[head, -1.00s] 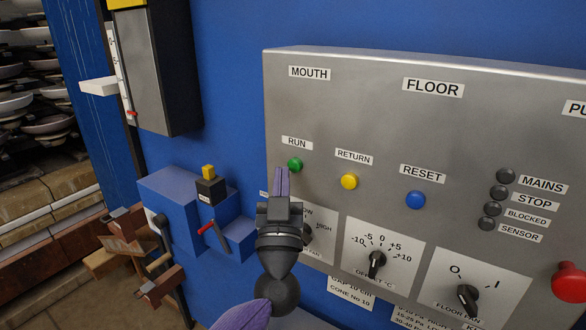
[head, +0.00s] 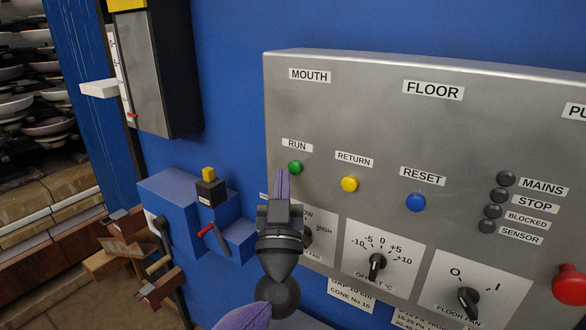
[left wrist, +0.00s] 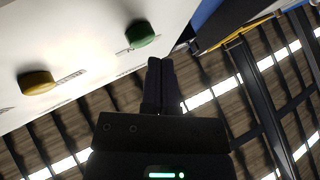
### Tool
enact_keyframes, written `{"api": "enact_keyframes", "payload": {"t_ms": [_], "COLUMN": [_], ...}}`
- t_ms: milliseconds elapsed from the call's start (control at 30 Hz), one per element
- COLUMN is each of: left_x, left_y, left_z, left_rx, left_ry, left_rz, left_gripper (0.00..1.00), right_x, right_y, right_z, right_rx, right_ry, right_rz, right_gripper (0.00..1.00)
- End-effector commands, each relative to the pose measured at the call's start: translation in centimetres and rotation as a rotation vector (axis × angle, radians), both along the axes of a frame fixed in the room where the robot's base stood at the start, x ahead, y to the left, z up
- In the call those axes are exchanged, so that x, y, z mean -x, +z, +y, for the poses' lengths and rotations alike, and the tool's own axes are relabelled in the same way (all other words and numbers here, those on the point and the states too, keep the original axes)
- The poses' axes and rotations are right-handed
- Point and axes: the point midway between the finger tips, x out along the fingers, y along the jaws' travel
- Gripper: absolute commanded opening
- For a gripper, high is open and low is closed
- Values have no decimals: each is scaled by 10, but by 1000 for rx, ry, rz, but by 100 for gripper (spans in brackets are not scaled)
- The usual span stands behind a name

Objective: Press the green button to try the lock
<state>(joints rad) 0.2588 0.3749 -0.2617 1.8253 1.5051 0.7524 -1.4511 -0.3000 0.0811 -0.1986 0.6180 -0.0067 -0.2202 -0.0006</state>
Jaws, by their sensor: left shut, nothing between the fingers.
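The green button (head: 295,167) is under the RUN label on the grey metal panel (head: 380,125). It also shows in the left wrist view (left wrist: 140,34), round and standing out from the panel face. My left gripper (head: 281,172) is shut and empty, with its tips just left of the green button in the head view. In the left wrist view the shut fingertips (left wrist: 160,63) are close to the button, with a small gap in the picture between them. I cannot tell the exact distance in depth. My right gripper is out of view.
A yellow button (head: 349,183) and a blue button (head: 415,200) sit to the right on the panel. Dials lie below them, and a red knob (head: 569,284) is at far right. A blue box with a red-tipped lever (head: 213,238) is left of my gripper.

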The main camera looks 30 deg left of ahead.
Motion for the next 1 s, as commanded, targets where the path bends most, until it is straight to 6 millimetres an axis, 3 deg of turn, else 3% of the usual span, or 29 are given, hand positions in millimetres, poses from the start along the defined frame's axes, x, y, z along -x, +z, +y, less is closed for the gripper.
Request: {"api": "enact_keyframes", "payload": {"t_ms": [433, 1000], "left_x": [0, -2], "left_y": [0, 1], "left_z": [0, 0], "left_rx": [0, 1], "left_ry": [0, -1], "left_rz": [0, 0], "left_gripper": [0, 0], "right_x": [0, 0], "right_y": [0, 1], "right_z": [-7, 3], "right_rx": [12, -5], "right_ry": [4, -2], "right_rz": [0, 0], "right_gripper": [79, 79]}}
